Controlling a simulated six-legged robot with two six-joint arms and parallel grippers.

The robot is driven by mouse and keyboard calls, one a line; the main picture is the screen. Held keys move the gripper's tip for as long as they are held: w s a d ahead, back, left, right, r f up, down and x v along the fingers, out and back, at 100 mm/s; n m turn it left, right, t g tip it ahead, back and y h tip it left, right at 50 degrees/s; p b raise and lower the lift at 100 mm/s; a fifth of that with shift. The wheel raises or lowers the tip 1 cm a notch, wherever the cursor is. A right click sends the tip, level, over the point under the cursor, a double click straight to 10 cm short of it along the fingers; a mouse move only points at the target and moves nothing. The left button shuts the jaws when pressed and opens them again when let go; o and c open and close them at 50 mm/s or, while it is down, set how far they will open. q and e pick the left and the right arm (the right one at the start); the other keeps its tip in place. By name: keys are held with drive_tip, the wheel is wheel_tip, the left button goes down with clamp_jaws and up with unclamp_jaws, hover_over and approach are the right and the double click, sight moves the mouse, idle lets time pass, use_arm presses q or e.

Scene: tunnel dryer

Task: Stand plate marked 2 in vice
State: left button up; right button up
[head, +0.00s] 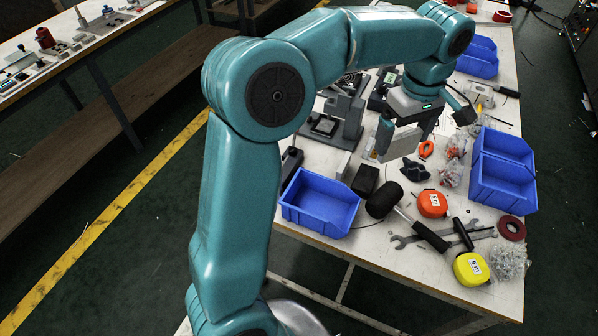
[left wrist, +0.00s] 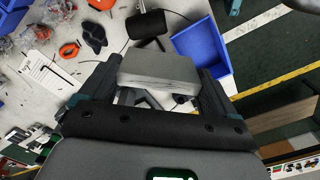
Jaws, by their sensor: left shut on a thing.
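My left gripper (head: 406,137) is shut on a light grey plate (head: 402,145), above the middle of the workbench. In the left wrist view the plate (left wrist: 158,70) sits between the two dark fingers of the gripper (left wrist: 150,92), its broad face partly showing. I can read no number on it. A grey vice-like fixture (head: 349,112) stands on the bench to the left of the held plate, partly hidden by my arm. The plate is apart from it in the head view. My right gripper is in neither view.
A blue bin (head: 320,203) stands at the bench's near left corner, and other blue bins (head: 503,170) along the right side. A black mallet (head: 384,199), orange tape measure (head: 432,204), yellow tape measure (head: 471,268) and wrenches crowd the near end. Another bench (head: 100,60) is at left.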

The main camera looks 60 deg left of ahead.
use_arm(q)
drive_tip(key=s+a+n+b, duration=0.1)
drive_tip(key=s+a+n, duration=0.3)
drive_tip(key=s+a, duration=0.6)
drive_tip(key=s+a+n+b, duration=0.2)
drive_tip(key=s+a+n, duration=0.35)
drive_tip(key=a, duration=0.85)
drive_tip(key=shift+m, duration=0.55)
drive_tip(key=shift+s+a+f+b, duration=0.15)
drive_tip(key=shift+f+b, duration=0.25)
drive_tip(key=shift+f, duration=3.05)
drive_tip(key=shift+s+d+f+b, duration=0.1)
drive_tip(key=shift+s+f+b, duration=0.25)
drive_tip(key=shift+f, duration=3.05)
drive_tip(key=shift+s+a+f+b, duration=0.1)
drive_tip(key=shift+f+b, duration=0.4)
drive_tip(key=shift+f, duration=2.95)
